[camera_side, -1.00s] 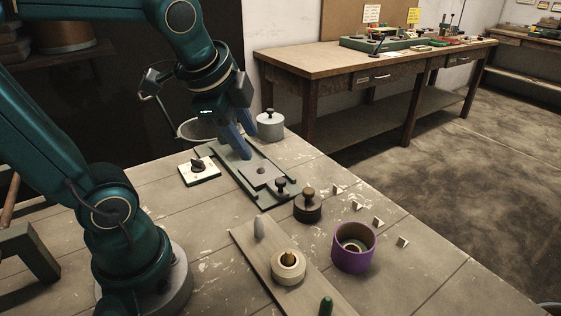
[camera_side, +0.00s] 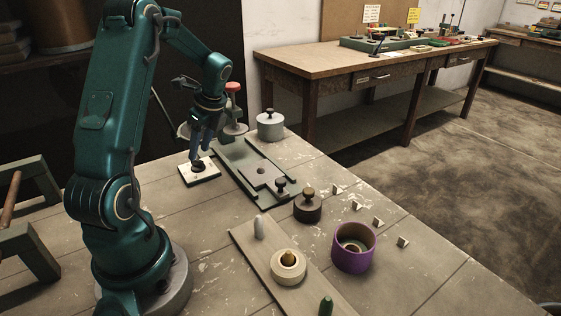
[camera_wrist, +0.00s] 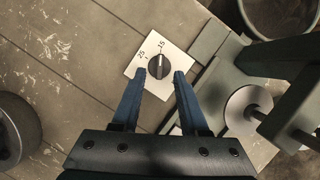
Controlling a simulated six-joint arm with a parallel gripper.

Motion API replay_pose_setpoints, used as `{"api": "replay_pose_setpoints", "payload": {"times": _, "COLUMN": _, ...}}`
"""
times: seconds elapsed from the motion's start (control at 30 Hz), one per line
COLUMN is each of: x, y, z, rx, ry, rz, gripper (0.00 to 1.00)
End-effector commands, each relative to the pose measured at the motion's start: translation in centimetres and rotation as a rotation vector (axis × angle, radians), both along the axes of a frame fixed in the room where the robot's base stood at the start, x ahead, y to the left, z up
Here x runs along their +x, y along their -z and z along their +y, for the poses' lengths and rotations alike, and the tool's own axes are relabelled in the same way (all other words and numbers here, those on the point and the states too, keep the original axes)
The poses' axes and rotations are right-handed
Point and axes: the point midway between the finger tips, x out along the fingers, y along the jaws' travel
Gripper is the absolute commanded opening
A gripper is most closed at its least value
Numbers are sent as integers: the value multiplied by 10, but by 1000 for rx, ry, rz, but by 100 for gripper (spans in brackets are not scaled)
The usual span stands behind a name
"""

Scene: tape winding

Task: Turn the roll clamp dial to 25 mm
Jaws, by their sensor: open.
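The roll clamp dial (camera_wrist: 159,67) is a round black knob on a square white plate (camera_wrist: 180,52). Two marks show on the plate, one like 15 at the top and one like 25 to its left. The knob's pale pointer line points up, near the 15 mark. My gripper (camera_wrist: 160,76) is open, with its blue fingers on either side of the knob in the wrist view and a gap to each side. In the side view my gripper (camera_side: 201,150) points down just over the dial (camera_side: 198,165) and partly hides it. I cannot tell whether the fingertips reach knob height.
A green-grey tray fixture (camera_side: 232,160) lies right beside the dial plate. A red-topped post (camera_side: 233,88) and a lidded grey pot (camera_side: 270,125) stand behind. A dark knobbed weight (camera_side: 308,207), a purple ring (camera_side: 353,248) and a board with a tape roll (camera_side: 289,266) are nearer.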

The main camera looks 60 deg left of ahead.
Motion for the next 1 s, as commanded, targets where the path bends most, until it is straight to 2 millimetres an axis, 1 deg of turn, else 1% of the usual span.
{"api": "replay_pose_setpoints", "payload": {"times": 0.03, "x": -2, "y": 8, "z": 2, "rx": -3, "ry": -1, "rz": 4, "gripper": 44}}
{"api": "replay_pose_setpoints", "payload": {"times": 0.1, "x": -4, "y": 16, "z": 4, "rx": -4, "ry": -1, "rz": 3, "gripper": 44}}
{"api": "replay_pose_setpoints", "payload": {"times": 0.23, "x": -6, "y": 27, "z": 9, "rx": -2, "ry": -1, "rz": 1, "gripper": 44}}
{"api": "replay_pose_setpoints", "payload": {"times": 0.37, "x": -6, "y": 31, "z": 10, "rx": 0, "ry": -1, "rz": -2, "gripper": 44}}
{"api": "replay_pose_setpoints", "payload": {"times": 0.57, "x": -6, "y": 31, "z": 10, "rx": 0, "ry": 1, "rz": -2, "gripper": 44}}
{"api": "replay_pose_setpoints", "payload": {"times": 0.6, "x": -6, "y": 31, "z": 10, "rx": 0, "ry": 1, "rz": -2, "gripper": 28}}
{"api": "replay_pose_setpoints", "payload": {"times": 0.67, "x": -6, "y": 31, "z": 10, "rx": 0, "ry": 1, "rz": -2, "gripper": 6}}
{"api": "replay_pose_setpoints", "payload": {"times": 0.7, "x": -6, "y": 31, "z": 10, "rx": 0, "ry": 1, "rz": -2, "gripper": 0}}
{"api": "replay_pose_setpoints", "payload": {"times": 1.0, "x": -6, "y": 31, "z": 10, "rx": -1, "ry": -12, "rz": 0, "gripper": 0}}
